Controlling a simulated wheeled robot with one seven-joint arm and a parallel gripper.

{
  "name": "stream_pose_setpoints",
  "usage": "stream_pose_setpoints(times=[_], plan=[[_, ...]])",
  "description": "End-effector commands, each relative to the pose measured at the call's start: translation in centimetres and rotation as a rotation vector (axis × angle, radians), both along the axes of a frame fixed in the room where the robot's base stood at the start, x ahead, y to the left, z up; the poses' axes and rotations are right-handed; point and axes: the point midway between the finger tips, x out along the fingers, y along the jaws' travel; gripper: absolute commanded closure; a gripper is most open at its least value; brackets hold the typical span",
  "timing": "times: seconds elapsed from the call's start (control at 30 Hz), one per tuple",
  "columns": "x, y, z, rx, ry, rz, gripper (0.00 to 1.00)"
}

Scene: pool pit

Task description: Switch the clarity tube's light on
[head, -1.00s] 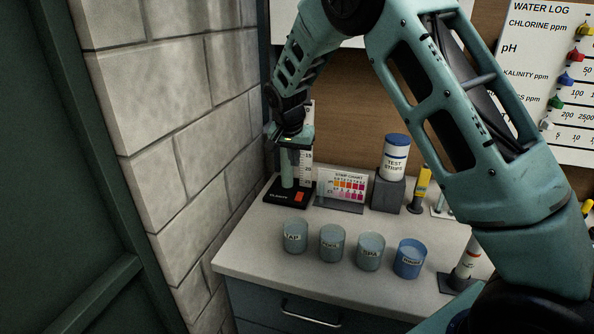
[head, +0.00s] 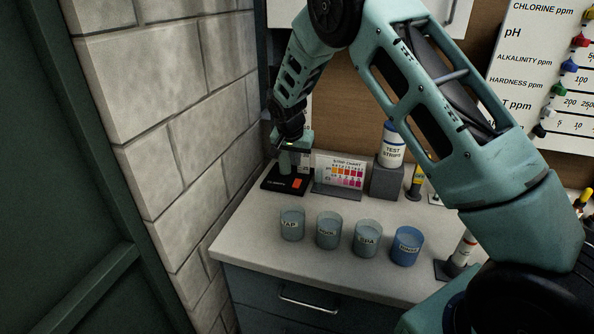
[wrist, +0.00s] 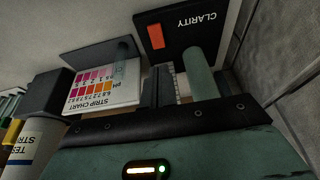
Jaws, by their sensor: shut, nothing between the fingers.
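The clarity tube stands upright on a black base (head: 285,181) marked CLARITY, at the back left of the counter against the block wall. The tube (wrist: 202,72) is a greenish cylinder in the wrist view, with a white scale beside it. An orange-red switch (head: 297,183) sits on the base's front; it also shows in the wrist view (wrist: 156,36). My gripper (head: 293,150) is just above the base, in front of the tube's upper part, and partly hides it. It is shut and empty. I cannot tell whether it touches the tube, or whether the light is lit.
A strip chart (head: 340,172) stands just right of the base, then a test strips bottle (head: 393,145) on a grey block. Several labelled cups, including the tap cup (head: 291,224), stand in front. The block wall (head: 200,120) is close on the left.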

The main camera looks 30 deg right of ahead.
Motion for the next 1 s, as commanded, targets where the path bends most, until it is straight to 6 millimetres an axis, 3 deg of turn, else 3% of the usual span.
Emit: stream_pose_setpoints(times=[0.2,0.4,1.0], plan=[[0.7,-0.8,-3.7,0.000,0.005,0.001,1.00],[1.0,-1.0,-5.9,0.000,0.001,0.001,1.00],[1.2,-1.3,-7.0,0.017,0.017,-0.004,1.00]])
